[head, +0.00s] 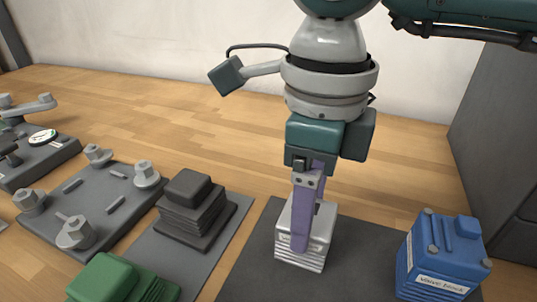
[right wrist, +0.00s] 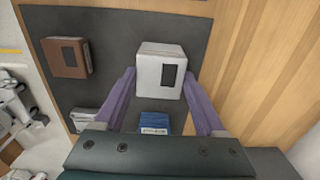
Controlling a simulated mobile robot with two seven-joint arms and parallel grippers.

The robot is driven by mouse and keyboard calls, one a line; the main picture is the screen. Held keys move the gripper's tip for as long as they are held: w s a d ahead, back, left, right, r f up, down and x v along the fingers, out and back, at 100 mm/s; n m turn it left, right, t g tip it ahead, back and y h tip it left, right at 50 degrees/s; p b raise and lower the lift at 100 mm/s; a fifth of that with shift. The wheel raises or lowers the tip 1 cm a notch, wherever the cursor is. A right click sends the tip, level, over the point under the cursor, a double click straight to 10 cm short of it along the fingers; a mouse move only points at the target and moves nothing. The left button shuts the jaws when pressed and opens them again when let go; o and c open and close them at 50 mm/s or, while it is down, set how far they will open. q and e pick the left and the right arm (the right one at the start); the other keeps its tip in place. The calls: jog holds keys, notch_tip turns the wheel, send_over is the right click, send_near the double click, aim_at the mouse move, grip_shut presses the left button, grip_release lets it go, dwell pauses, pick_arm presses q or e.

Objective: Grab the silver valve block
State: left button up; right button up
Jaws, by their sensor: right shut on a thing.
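The silver valve block (head: 321,236) stands upright on a dark mat (head: 255,266) at lower middle in the head view. My right gripper (head: 301,240) reaches down over it from above, a purple finger covering part of its front. In the right wrist view the pale block (right wrist: 160,77) sits between the tips of my right gripper's two purple fingers (right wrist: 160,80). The gripper is shut on it. The block appears to be still on the mat; any small gap below it cannot be told. My left gripper is not in view.
A blue block (head: 440,258) labelled "valve block" stands to the right on the mat. To the left are a dark stepped block (head: 193,205), a green block (head: 110,280) and a grey plate (head: 88,208) with bolts. A brown block (right wrist: 67,57) shows in the wrist view.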

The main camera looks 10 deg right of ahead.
jog(key=c, duration=0.7)
jog(key=shift+c, duration=0.7)
jog(key=shift+r, duration=0.1)
